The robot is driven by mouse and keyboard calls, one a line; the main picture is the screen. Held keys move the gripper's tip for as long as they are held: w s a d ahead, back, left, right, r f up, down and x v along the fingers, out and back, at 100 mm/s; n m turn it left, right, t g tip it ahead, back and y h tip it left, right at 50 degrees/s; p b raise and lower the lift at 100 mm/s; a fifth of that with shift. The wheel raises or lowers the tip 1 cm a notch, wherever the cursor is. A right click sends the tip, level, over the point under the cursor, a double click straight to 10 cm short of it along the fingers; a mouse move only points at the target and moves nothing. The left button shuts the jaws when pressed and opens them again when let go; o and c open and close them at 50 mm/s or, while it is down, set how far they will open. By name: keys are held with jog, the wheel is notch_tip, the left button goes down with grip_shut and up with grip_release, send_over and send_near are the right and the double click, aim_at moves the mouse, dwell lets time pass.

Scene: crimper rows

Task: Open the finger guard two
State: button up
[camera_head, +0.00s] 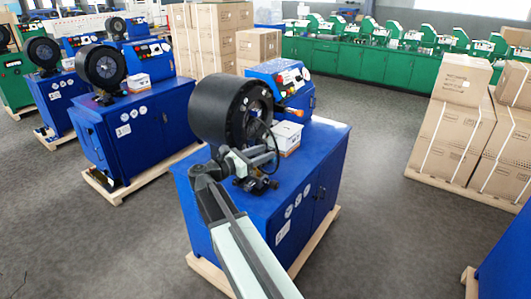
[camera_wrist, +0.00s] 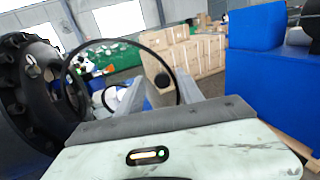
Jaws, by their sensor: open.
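The nearest crimper has a large black round head (camera_head: 222,110) on a blue cabinet (camera_head: 262,215). A thin black ring, which looks like the finger guard (camera_head: 268,133), stands in front of the head's face. In the wrist view the ring (camera_wrist: 143,47) spans the middle, beside the dark toothed crimping head (camera_wrist: 22,85) at left. A small round black knob (camera_wrist: 162,80) shows inside the ring. My gripper (camera_head: 272,157) is at the ring's lower part, its grey fingers (camera_wrist: 160,103) open. I cannot tell whether they touch the ring.
A white box (camera_head: 286,139) and an orange-tipped handle (camera_head: 290,112) are beside the head. Other blue crimpers (camera_head: 120,125) stand at left. Stacked cartons (camera_head: 455,130) stand at right, and a green bench (camera_head: 350,62) runs along the back. Grey floor right of the cabinet is clear.

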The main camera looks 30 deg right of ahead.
jog(key=a, duration=0.8)
jog(key=shift+s, duration=0.4)
jog(key=shift+d, duration=0.15)
